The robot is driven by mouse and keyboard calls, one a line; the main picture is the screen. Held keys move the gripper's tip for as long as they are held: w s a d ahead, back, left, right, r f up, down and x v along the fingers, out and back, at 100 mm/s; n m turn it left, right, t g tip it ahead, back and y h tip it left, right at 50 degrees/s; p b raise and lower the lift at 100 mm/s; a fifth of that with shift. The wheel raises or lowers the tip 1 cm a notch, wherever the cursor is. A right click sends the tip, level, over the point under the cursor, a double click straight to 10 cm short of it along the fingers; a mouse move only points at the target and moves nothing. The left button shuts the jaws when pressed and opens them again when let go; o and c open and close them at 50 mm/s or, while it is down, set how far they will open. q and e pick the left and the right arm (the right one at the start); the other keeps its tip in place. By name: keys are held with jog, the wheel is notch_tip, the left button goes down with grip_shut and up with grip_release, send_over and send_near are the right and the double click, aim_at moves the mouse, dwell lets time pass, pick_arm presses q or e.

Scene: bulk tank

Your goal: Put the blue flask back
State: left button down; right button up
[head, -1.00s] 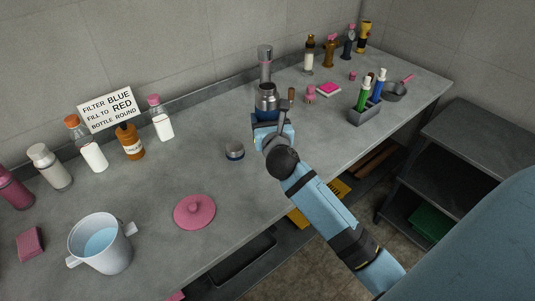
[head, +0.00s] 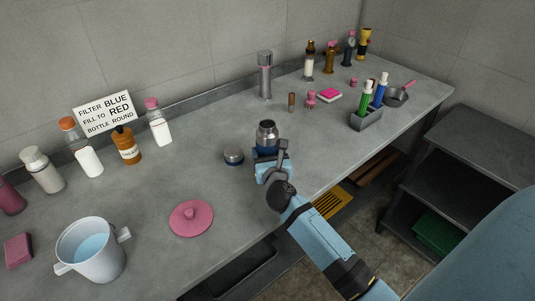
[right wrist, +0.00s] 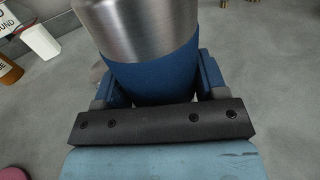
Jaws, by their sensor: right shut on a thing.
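The flask (head: 267,132), steel on top with a blue band below, stands upright and open-mouthed over the middle of the counter (head: 210,180). My right gripper (head: 267,153) is shut on its blue band from the front. In the right wrist view the flask (right wrist: 150,70) fills the space between my fingers. Its base is hidden, so I cannot tell whether it touches the counter. A round steel-and-blue cap (head: 233,156) lies on the counter just left of the flask. My left gripper is not in view.
A pink lid (head: 191,218) and a pot of blue liquid (head: 92,246) are at front left. Bottles and a sign (head: 105,112) line the wall. A steel cylinder (head: 265,76), a brown cork-like piece (head: 291,101) and a marker holder (head: 366,121) stand farther back.

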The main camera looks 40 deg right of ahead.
jog(key=shift+f, duration=0.2)
jog(key=o, duration=1.1)
jog(key=shift+r, duration=0.1)
jog(key=shift+r, duration=0.1)
jog(key=v, duration=1.1)
jog(key=shift+s+a, duration=0.25)
jog(key=shift+s, duration=0.2)
